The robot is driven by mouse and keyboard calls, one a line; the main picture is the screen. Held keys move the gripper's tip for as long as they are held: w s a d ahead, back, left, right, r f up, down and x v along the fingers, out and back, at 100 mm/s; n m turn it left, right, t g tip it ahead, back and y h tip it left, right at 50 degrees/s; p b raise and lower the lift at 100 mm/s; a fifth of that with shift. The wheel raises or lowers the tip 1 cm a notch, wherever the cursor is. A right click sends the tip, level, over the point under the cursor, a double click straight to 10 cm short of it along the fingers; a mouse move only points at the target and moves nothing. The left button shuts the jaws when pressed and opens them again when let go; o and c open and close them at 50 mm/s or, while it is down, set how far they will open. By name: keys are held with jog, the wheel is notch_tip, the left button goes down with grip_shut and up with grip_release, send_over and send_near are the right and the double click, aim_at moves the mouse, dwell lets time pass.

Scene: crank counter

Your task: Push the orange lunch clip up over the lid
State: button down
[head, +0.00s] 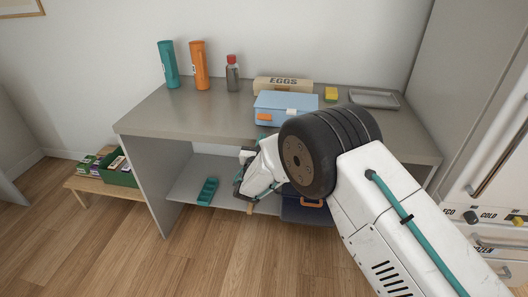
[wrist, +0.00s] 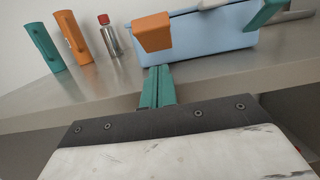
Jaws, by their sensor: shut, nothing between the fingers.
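The light blue lunch box (head: 273,103) stands near the counter's front edge, its lid down. Its orange clip (head: 264,117) is on the left of the front face; in the wrist view the orange clip (wrist: 152,33) juts out from the box toward me. My gripper (wrist: 159,72) is shut, its teal fingers together and empty, just below the clip's lower end. A small gap seems to show between them, but I cannot be sure. A teal piece (wrist: 266,12), perhaps another clip, shows on the box's right. My arm hides part of the box in the head view.
An egg carton (head: 283,84) is behind the box. A yellow sponge (head: 331,94) and grey tray (head: 374,99) lie right. The counter's left front is clear.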

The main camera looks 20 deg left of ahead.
aim_at(265, 118)
jog(key=w+r, duration=0.3)
jog(key=shift+a+r, duration=0.1)
jog(key=shift+a, duration=0.2)
jog(key=shift+w+r, duration=0.1)
jog(key=shift+r, duration=0.05)
